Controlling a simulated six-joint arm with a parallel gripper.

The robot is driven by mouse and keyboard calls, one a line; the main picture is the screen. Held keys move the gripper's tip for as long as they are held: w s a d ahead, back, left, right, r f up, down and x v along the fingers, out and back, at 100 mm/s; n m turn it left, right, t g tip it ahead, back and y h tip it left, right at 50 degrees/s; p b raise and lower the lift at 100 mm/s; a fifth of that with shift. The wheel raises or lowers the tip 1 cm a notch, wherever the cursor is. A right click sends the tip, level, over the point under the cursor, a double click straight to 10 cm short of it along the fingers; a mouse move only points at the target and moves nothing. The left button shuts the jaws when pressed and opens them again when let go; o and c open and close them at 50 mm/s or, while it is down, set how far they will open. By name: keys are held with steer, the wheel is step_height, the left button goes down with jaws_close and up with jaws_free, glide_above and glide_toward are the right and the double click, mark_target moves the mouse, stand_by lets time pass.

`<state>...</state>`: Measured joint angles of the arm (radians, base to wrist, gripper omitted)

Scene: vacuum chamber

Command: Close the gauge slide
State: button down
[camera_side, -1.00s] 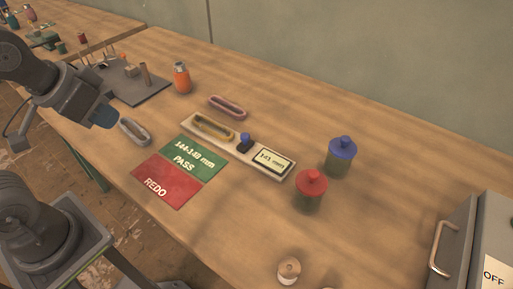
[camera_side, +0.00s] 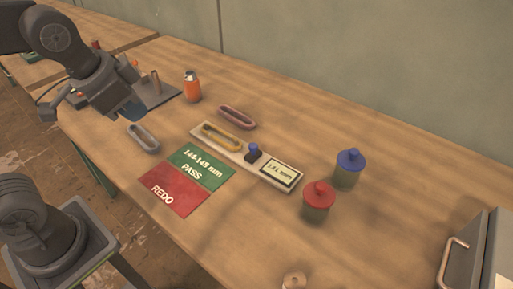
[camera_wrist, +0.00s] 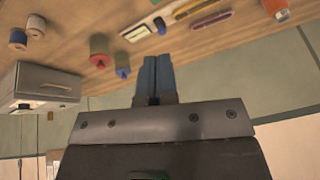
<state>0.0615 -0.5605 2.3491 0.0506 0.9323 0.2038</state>
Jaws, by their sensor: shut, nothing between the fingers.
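The gauge (camera_side: 231,157) is a pale strip on the bench, with a yellow oval ring (camera_side: 222,137) at its left part. Its slide has a dark block with a blue knob (camera_side: 254,150), just right of the ring and apart from my gripper. A display (camera_side: 281,172) sits at the gauge's right end; its small figures in mm are hard to read. My gripper (camera_side: 132,110) is in the air at the upper left, beyond the gauge's left end. In the wrist view my blue fingers (camera_wrist: 156,68) are together and empty, and the blue knob (camera_wrist: 160,25) shows above them.
Green PASS (camera_side: 201,167) and red REDO (camera_side: 175,193) panels lie in front of the gauge. A grey ring (camera_side: 143,138), a pink ring (camera_side: 236,117) and an orange bottle (camera_side: 192,87) stand near it. Red-lidded (camera_side: 318,201) and blue-lidded (camera_side: 348,168) jars are to the right.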

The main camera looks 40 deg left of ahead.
steer(key=w+d+f+m+g+y, duration=0.1)
steer(key=w+d+m, duration=0.2)
steer(key=w+m, duration=0.35)
steer(key=w+d+f+m+g, duration=0.1)
steer(key=w+d+f+m, duration=0.15)
steer(key=w+m, duration=0.35)
steer(key=w+d+f+m+g+y, duration=0.1)
steer(key=w+d+f+m+y, duration=0.1)
steer(key=w+d+f+m, duration=0.7)
steer(key=n, duration=0.1)
glide_toward(254, 156)
steer(key=d+f, duration=0.1)
steer(key=f, duration=0.1)
steer(key=s+d+f, duration=0.1)
steer(key=f, duration=0.1)
steer(key=shift+d, duration=0.35)
steer(key=shift+w+a, duration=0.3)
steer(key=shift+a, duration=0.3)
steer(key=shift+w+a, duration=0.25)
steer(key=shift+a, duration=0.3)
steer(key=shift+w+a, duration=0.3)
steer(key=shift+a, duration=0.3)
steer(key=shift+a, duration=0.1)
